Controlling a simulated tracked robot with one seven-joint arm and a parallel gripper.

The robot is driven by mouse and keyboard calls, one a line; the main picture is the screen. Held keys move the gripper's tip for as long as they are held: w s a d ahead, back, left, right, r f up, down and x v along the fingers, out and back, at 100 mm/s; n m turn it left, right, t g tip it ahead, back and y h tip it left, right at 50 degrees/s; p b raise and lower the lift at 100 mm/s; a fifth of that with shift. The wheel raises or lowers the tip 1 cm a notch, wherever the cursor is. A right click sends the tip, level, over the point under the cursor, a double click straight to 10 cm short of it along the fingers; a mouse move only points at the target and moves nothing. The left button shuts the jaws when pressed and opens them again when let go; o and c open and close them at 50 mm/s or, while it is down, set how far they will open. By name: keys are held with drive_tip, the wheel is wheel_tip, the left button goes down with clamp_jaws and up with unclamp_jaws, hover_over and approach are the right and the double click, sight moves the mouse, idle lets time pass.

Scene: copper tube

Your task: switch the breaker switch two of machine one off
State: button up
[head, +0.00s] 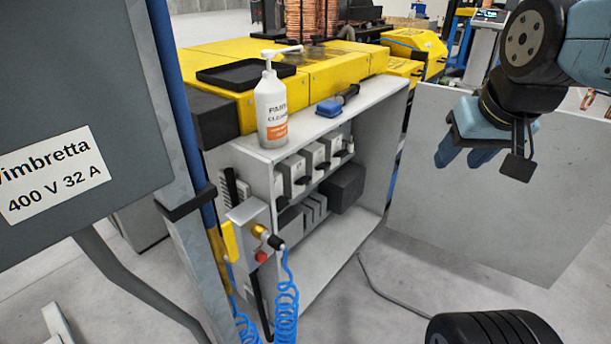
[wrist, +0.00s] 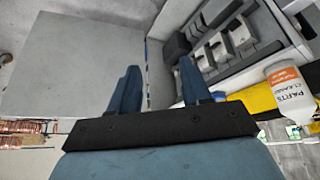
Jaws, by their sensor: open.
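An open grey cabinet (head: 348,112) stands in the middle of the head view. On its upper level is a row of light grey breaker units (head: 314,156) with dark levers; the wrist view also shows these units (wrist: 222,45) at upper right. I cannot tell which one is switch two or read any lever's position. My gripper (head: 461,158) is open and empty, right of the cabinet and in front of its grey door panel (head: 510,190). In the wrist view, my gripper (wrist: 158,72) has its two blue fingers apart, with nothing between them.
A white cleaner bottle (head: 271,108), a blue brush (head: 336,102) and a black tray (head: 246,73) sit atop the cabinet and yellow machine. An air fitting with coiled blue hose (head: 285,300) hangs at the cabinet's front left. A grey Vimbretta box (head: 75,100) fills the left.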

sight(308, 181)
drive_tip(key=shift+o, duration=0.8)
drive_tip(key=shift+w+a+f, duration=0.1)
drive_tip(key=shift+a, duration=0.05)
drive_tip(key=o, duration=0.5)
drive_tip(key=w+a+f+g+y, duration=0.1)
drive_tip(key=w+a+f+m+g+y, duration=0.1)
drive_tip(key=w+a+f, duration=0.1)
drive_tip(key=shift+w+a, duration=0.15)
drive_tip(key=shift+w, duration=0.1)
drive_tip(key=w+a+f+m+g+y, duration=0.2)
drive_tip(key=w+a+f+m+y, duration=0.25)
drive_tip(key=w+a+f, duration=0.35)
drive_tip(key=w+a+f+m+g+y, duration=0.2)
drive_tip(key=w+a+f+m+y, duration=0.3)
drive_tip(key=w, duration=0.5)
drive_tip(key=w+d+f+m+t+y, duration=0.1)
drive_tip(key=w+f+m+t, duration=0.6)
drive_tip(key=f, duration=0.4)
drive_tip(key=w+d+f+m+t+y, duration=0.2)
drive_tip(key=w+f+m+t, duration=0.2)
drive_tip(key=w+f+m, duration=0.65)
drive_tip(key=w+a, duration=0.2)
drive_tip(key=a, duration=0.1)
drive_tip(key=w+a+f+n, duration=0.1)
drive_tip(key=w+a, duration=0.1)
drive_tip(key=a, duration=0.2)
drive_tip(key=w+a+n, duration=0.1)
drive_tip(key=w+a, duration=0.2)
drive_tip(key=a, duration=0.1)
drive_tip(key=shift+f, duration=0.2)
